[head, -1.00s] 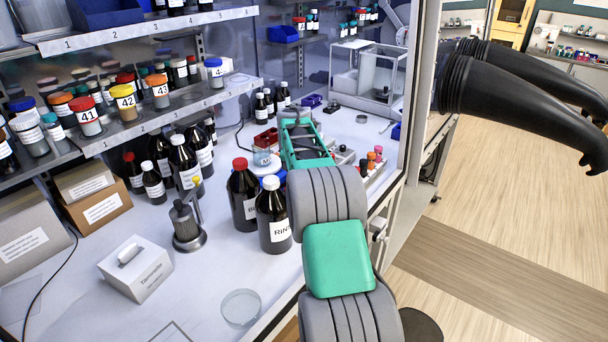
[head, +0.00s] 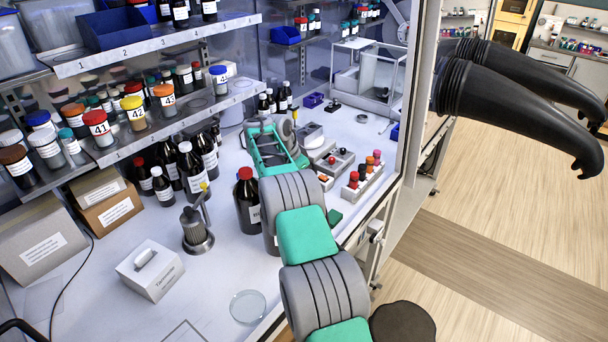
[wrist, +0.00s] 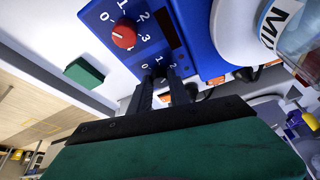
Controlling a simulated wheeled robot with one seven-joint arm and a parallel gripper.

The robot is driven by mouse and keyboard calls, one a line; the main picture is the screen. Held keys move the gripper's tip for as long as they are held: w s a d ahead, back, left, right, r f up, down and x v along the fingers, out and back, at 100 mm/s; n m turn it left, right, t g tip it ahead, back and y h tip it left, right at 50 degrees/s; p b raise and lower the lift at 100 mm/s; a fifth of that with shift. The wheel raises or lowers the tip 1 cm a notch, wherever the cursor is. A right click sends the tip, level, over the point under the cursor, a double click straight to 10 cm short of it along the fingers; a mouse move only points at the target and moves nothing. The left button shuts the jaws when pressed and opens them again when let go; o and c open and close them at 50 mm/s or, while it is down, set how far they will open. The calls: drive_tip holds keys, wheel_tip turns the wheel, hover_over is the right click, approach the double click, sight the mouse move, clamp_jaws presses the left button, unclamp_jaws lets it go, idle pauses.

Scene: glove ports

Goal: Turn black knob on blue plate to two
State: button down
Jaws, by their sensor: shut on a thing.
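In the wrist view a blue plate (wrist: 200,45) carries a red knob (wrist: 124,35) with the marks 0, 1, 2 and 3 around it. Below it on the same plate is a second dial with the marks 0, 1 and 2 showing. The black knob (wrist: 158,72) of that dial sits between my fingertips and is mostly hidden by them. My gripper (wrist: 160,75) is shut on this black knob. I cannot tell which mark the black knob points to. In the head view my own arm hides the blue plate and the fingertips.
A white container (wrist: 238,30) stands close beside the plate. A green block (wrist: 84,72) lies on the white bench on the other side. In the head view a dark red-capped bottle (head: 247,200) stands left of my arm, and a rack of small bottles (head: 360,180) stands to the right.

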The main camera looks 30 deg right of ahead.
idle(0.3)
drive_tip(key=c, duration=1.2)
unclamp_jaws()
drive_tip(key=shift+c, duration=0.2)
drive_tip(key=shift+r, duration=1.6)
drive_tip(key=s+a+r+b, duration=0.3)
drive_tip(key=s+r, duration=0.2)
drive_tip(key=s, duration=0.1)
drive_tip(key=s+a+r+b, duration=0.3)
drive_tip(key=s+r+b, duration=0.1)
drive_tip(key=s, duration=0.2)
drive_tip(key=shift+s+r, duration=0.3)
drive_tip(key=shift+r, duration=0.1)
drive_tip(key=shift+d, duration=0.1)
